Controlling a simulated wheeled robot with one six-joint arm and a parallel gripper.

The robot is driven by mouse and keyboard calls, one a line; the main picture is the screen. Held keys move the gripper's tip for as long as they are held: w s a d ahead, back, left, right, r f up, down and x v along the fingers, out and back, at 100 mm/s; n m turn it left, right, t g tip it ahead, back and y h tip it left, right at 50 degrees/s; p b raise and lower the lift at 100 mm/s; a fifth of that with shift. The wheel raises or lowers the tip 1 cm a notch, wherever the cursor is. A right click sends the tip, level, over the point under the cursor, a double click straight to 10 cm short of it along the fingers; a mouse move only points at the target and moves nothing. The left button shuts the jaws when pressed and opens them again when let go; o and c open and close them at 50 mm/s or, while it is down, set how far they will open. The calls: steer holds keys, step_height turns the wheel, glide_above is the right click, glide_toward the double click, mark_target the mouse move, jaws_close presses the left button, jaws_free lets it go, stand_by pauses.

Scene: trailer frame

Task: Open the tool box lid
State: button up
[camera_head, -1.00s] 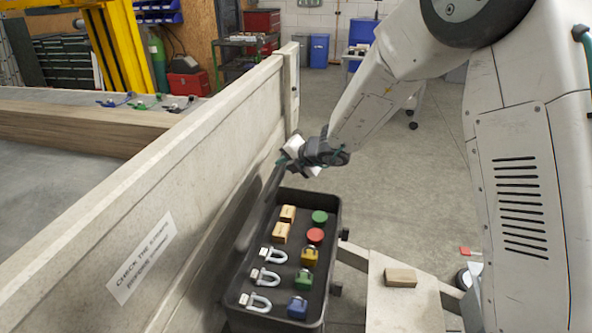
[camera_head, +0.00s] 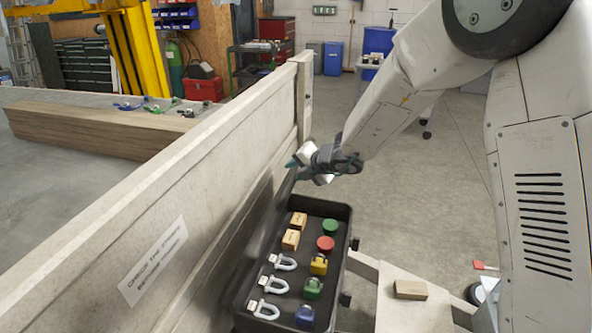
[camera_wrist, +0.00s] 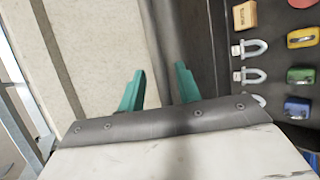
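The black tool box (camera_head: 346,235) stands beside the trailer's side wall. Its dark lid (camera_head: 264,232) stands raised along the box's left side, close to the wall, with the inside exposed. My gripper (camera_head: 297,161) is at the far upper end of the lid. In the wrist view, my gripper's two green fingers (camera_wrist: 160,90) are apart, with the dark lid strip (camera_wrist: 156,35) running between them. I cannot tell whether either finger touches it.
The box holds shackles (camera_head: 284,262), padlocks (camera_head: 313,287), wooden blocks (camera_head: 291,239) and round red and green pieces (camera_head: 326,243). The pale trailer wall (camera_head: 215,165) bounds the left. A wooden block (camera_head: 410,290) lies on the frame arm (camera_head: 395,312).

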steer(key=v, duration=0.7)
steer(key=shift+r, duration=0.2)
steer(key=shift+d, duration=0.15)
